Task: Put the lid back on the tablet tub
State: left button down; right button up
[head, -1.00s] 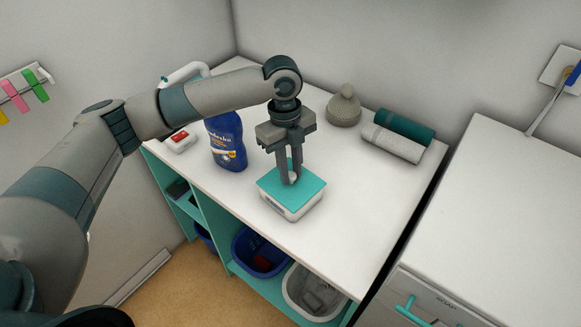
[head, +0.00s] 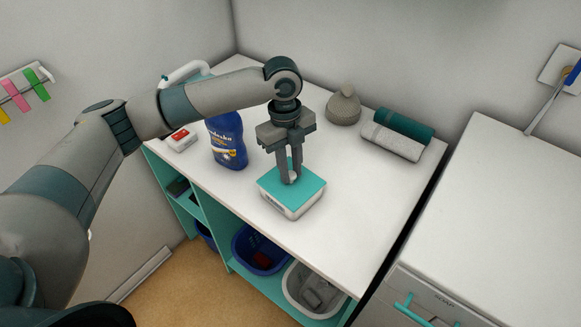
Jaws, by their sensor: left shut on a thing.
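The tablet tub (head: 289,209) is a low white box standing on the white counter, near its front edge. The teal lid (head: 310,184) lies flat over the top of the tub. My left gripper (head: 291,181) points straight down over the lid, its fingers shut on the small pale knob in the lid's middle. I see no clear gap between lid and tub, but from this angle I cannot tell whether the lid is fully seated. My right gripper does not show.
A blue detergent bottle (head: 227,140) stands left of the tub, with a small red-and-white box (head: 180,139) beyond it. A grey knitted hat (head: 343,106) and rolled towels (head: 392,141) lie at the back. The counter right of the tub is clear. Baskets (head: 262,249) sit on the shelf below.

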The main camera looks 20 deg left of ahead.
pick_arm(q)
jog(key=shift+p, duration=0.45)
dwell(0.3)
dwell(0.3)
jog(key=c, duration=1)
grip_release()
jog(key=shift+r, duration=0.1)
jog(key=shift+r+p, duration=3.4)
jog(key=shift+p, duration=0.3)
jog(key=shift+c, duration=0.2)
grip_shut()
